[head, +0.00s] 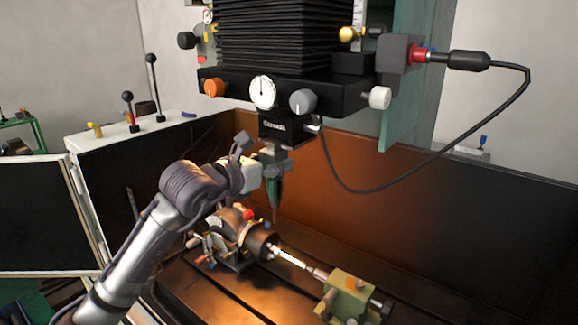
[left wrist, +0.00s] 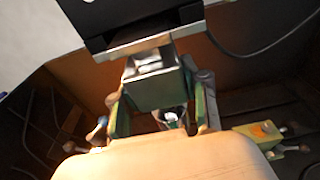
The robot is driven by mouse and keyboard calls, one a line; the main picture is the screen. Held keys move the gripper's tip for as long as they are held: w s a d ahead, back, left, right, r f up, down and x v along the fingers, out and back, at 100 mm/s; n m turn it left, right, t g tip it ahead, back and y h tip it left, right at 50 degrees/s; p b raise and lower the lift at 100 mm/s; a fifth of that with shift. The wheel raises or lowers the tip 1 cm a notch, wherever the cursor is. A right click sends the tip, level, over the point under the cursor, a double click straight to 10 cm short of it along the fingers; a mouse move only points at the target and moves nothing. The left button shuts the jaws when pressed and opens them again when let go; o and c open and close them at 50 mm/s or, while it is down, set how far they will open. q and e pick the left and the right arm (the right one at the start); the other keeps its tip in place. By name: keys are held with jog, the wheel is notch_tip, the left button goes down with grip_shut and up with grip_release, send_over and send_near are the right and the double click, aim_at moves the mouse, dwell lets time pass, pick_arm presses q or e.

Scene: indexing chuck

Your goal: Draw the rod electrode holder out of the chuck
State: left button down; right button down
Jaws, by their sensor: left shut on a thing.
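The black chuck (head: 284,130) hangs under the machine head, and its dark body with a metal underside also shows in the left wrist view (left wrist: 140,42). The rod electrode holder, a grey-green block (left wrist: 153,88), is directly below the chuck; I cannot tell whether a gap separates them. My left gripper (head: 273,175) comes in from the left and is shut on the holder, with its fingers on either side of the block in the left wrist view (left wrist: 160,110). The fingers mostly hide the holder in the head view. A thin rod (head: 275,212) points down below them. My right gripper is not in view.
Below on the tank table stand a round indexing fixture (head: 238,236) and a yellow-green block (head: 349,291), with a bright shaft (head: 290,258) between them. A black cable (head: 437,157) loops at the right. Tank walls (head: 420,200) enclose the area.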

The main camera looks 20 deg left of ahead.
pick_arm(q)
jog(key=b+v, duration=0.2)
jog(key=v, duration=0.2)
jog(key=shift+f, duration=0.15)
dwell(0.6)
jog(key=shift+s, duration=0.1)
dwell(0.3)
jog(key=shift+f+b+v, duration=0.15)
jog(key=shift+b+v, duration=0.45)
jog(key=shift+v, duration=0.4)
jog(key=shift+f+b+v, duration=0.15)
jog(key=shift+b+v, duration=0.4)
jog(key=shift+v, duration=0.45)
